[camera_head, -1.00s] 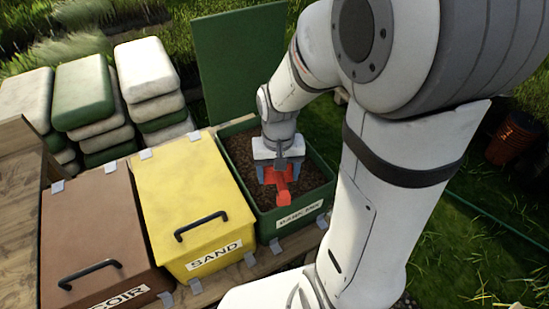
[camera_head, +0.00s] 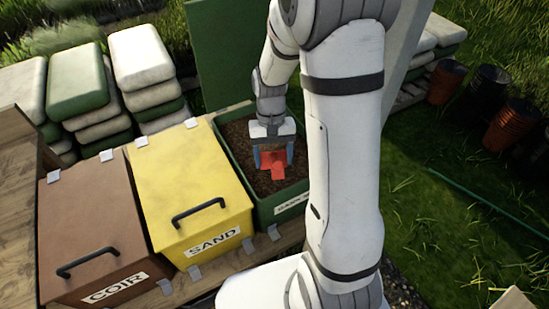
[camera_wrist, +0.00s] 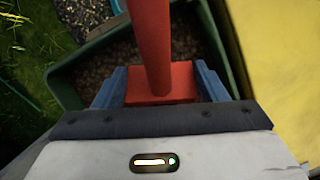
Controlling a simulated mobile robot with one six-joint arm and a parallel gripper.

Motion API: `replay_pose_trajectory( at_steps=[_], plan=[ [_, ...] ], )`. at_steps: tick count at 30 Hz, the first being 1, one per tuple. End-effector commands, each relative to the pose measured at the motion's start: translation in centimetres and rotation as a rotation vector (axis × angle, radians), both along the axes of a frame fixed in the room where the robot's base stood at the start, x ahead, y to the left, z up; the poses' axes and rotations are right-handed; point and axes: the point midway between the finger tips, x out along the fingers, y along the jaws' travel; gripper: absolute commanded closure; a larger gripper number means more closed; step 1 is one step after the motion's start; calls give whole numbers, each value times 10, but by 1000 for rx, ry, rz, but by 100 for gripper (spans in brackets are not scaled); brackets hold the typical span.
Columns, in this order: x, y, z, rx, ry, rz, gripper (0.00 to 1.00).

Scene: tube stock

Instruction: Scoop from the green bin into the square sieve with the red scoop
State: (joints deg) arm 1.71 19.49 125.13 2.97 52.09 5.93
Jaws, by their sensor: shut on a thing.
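The green bin (camera_head: 258,212) stands open with its lid up behind it and brown, crumbly material (camera_head: 236,138) inside. My gripper (camera_head: 276,158) is over the bin, its blue fingers shut on the red scoop (camera_head: 278,169). In the wrist view the red scoop (camera_wrist: 151,45) sits between the fingers, with the bin (camera_wrist: 72,72) and its brown fill below. I cannot tell whether the scoop touches the fill or holds any. The square sieve is not in view.
A closed yellow bin marked SAND (camera_head: 190,185) stands directly left of the green bin, and a closed brown bin marked COIR (camera_head: 90,220) beyond it. Stacked bags (camera_head: 140,60) lie behind. Dark and orange pots (camera_head: 510,125) stand on the grass at right.

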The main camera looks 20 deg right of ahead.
Motion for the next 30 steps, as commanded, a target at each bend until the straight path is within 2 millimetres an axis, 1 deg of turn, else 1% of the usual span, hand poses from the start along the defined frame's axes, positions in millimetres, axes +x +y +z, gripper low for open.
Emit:
replay_pose_trajectory(
  at_steps=[1, 17, 30],
  plan=[
    [3, -1, -5, 0, -2, 0, 76],
    [30, -6, -29, -4, -24, -1, 76],
    [54, -10, -43, -29, -165, -1, 76]
  ],
)
